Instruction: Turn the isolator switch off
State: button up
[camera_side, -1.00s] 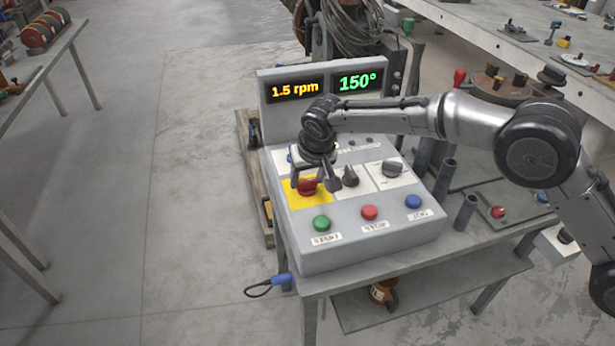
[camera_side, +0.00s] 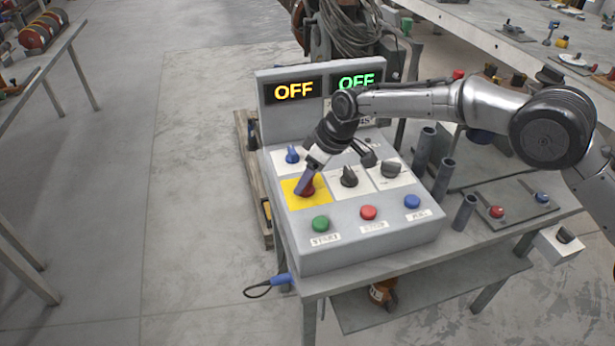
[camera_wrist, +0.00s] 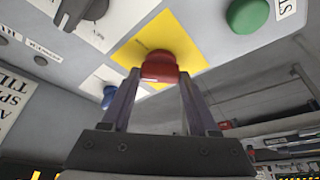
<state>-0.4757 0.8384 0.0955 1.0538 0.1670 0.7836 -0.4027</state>
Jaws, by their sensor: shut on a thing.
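The isolator switch is a red knob (camera_side: 306,190) on a yellow square plate (camera_side: 318,203) at the left of the control box's sloped face. The red knob (camera_wrist: 160,67) also shows in the wrist view, between my two fingers. My gripper (camera_side: 302,188) is shut on this knob and tilted. In the side view the gripper hides part of the knob. The left display (camera_side: 293,90) and the right display (camera_side: 356,82) both read OFF.
A blue knob (camera_side: 292,154) is just behind the yellow plate. Black knobs (camera_side: 348,177) (camera_side: 391,170) are to the right. Green (camera_side: 320,224), red (camera_side: 368,212) and blue (camera_side: 412,201) buttons line the front.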

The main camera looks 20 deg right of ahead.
jog(key=n, duration=0.2)
jog(key=n+g+y, duration=0.1)
jog(key=n, duration=0.1)
jog(key=shift+w+d+n+g, duration=0.1)
jog(key=shift+n+g, duration=0.2)
jog(key=n, duration=0.2)
jog(key=n+g, duration=0.1)
jog(key=n, duration=0.1)
jog(key=shift+w+g, duration=0.1)
jog(key=shift+g, duration=0.2)
jog(key=shift+n, duration=0.3)
jog(key=o, duration=1.4)
jog(key=shift+c, duration=0.2)
jog(key=v, duration=1.4)
jog(key=shift+d, duration=0.2)
jog(key=shift+f, duration=0.2)
